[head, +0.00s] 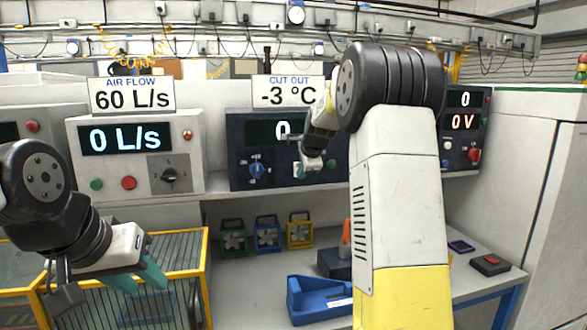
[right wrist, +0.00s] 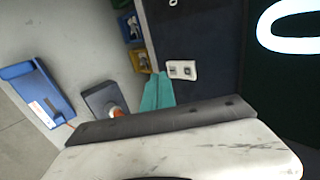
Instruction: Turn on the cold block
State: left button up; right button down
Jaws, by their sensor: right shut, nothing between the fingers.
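The cold block is a dark blue unit (head: 243,132) on the shelf, under a "CUT OUT -3 °C" sign (head: 287,90). Its display reads 0, partly hidden by my right arm. A blue knob (head: 257,170) and a green button (head: 332,163) show on its front. In the right wrist view, a small white switch plate (right wrist: 182,70) with two dark marks sits on the dark panel. My right gripper (head: 303,170) is shut and empty in front of the panel; its teal fingertips (right wrist: 160,78) are beside the plate, contact unclear. My left gripper (head: 142,280) is open and empty above the yellow-framed cage.
The air flow unit (head: 190,130) stands left of the cold block. A voltage unit (head: 466,105) stands to the right. Below are a yellow-framed cage (head: 207,260), small coloured fans (head: 267,234) and a blue holder (head: 310,300) on the bench.

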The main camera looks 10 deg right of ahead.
jog(key=shift+w+f, duration=0.1)
jog(key=shift+w, duration=0.95)
jog(key=shift+w+f, duration=0.1)
jog(key=shift+w, duration=0.05)
jog(key=shift+r, duration=0.85)
